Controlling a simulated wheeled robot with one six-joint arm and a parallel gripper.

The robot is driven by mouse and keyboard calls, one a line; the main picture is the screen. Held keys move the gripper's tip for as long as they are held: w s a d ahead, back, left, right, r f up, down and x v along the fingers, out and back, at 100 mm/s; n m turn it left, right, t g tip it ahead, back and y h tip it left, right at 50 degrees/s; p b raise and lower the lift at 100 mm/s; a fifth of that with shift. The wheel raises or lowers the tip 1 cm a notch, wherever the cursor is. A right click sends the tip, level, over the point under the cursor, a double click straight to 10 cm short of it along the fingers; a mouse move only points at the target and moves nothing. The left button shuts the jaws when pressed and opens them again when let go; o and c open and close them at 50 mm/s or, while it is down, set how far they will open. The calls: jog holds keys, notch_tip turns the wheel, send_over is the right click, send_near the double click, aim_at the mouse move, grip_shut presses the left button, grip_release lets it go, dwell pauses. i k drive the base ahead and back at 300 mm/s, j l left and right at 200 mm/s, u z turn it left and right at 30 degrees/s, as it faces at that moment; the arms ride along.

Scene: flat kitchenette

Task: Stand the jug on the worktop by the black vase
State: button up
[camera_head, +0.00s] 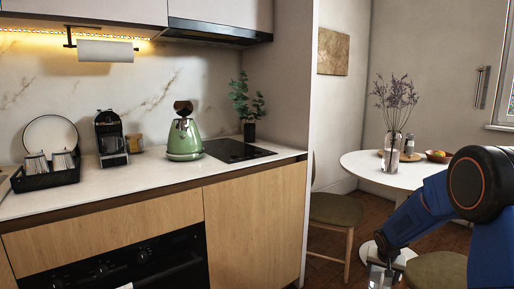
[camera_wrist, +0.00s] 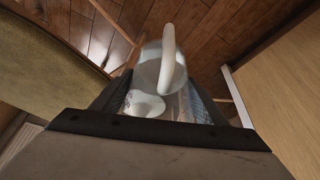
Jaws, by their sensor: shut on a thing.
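The black vase (camera_head: 249,132) with a green plant stands on the worktop (camera_head: 150,172) at its right end, near the side wall, behind the black hob. My gripper (camera_head: 388,262) hangs low at the bottom right of the head view, well away from the worktop. It is shut on the jug (camera_head: 379,278), which looks clear and glassy and is cut by the frame's lower edge. In the wrist view the jug (camera_wrist: 148,72) sits between the two fingers of my gripper (camera_wrist: 165,98), its pale curved handle toward the camera. Its lower part is partly hidden.
A green kettle (camera_head: 184,140) stands left of the hob (camera_head: 236,150). A coffee machine (camera_head: 111,138) and a black rack (camera_head: 47,173) with cups are further left. A chair (camera_head: 335,212) and a round white table (camera_head: 370,167) stand right of the counter.

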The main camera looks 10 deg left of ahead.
aim_at(277, 149)
jog(key=i+j, duration=1.05)
jog(key=j, duration=0.15)
jog(key=i+l+z, duration=0.05)
